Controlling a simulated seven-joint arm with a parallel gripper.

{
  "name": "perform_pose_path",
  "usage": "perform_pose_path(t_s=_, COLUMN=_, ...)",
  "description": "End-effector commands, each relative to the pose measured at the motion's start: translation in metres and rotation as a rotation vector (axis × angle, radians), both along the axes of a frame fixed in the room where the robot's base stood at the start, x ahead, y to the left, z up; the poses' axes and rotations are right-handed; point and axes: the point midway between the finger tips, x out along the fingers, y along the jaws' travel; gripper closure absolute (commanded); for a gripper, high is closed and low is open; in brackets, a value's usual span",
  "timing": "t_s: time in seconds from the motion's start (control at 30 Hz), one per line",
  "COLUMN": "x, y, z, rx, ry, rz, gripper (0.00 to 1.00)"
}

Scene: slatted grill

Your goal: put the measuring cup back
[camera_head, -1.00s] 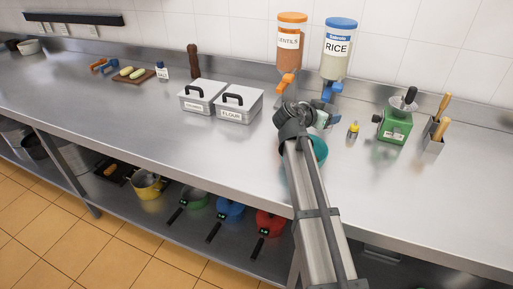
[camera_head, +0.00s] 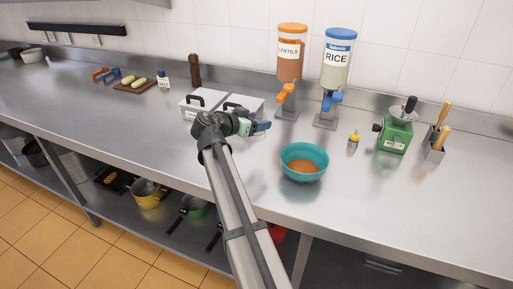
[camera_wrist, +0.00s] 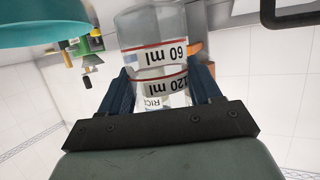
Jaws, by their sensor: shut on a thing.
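The measuring cup (camera_wrist: 150,30) is clear, with red bands marked 60 ml and 120 ml, and shows upside down in the wrist view. My gripper (camera_wrist: 158,88) is shut on it, one dark blue finger on each side. The cup is hard to make out there. The teal bowl (camera_head: 304,176) holds something orange, like lentils, and also shows in the wrist view (camera_wrist: 40,30).
Two lidded metal canisters (camera_head: 200,101) stand behind my gripper, partly hidden by it. The lentils dispenser (camera_head: 290,65) and rice dispenser (camera_head: 336,75) stand at the back. A green grinder (camera_head: 393,138) is at right. The counter (camera_head: 120,128) at front left is clear.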

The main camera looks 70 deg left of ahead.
Motion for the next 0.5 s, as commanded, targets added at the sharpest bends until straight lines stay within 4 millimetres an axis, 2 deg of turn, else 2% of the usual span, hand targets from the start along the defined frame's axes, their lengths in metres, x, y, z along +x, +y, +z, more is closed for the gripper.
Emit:
perform_pose_path(t_s=0.2, x=0.0, y=-0.001, z=-0.037, rx=-0.003, ry=0.0, rz=0.002, gripper=0.74)
perform_pose_path(t_s=0.5, x=0.0, y=-0.001, z=-0.062, rx=-0.003, ry=-0.001, rz=0.001, gripper=0.74)
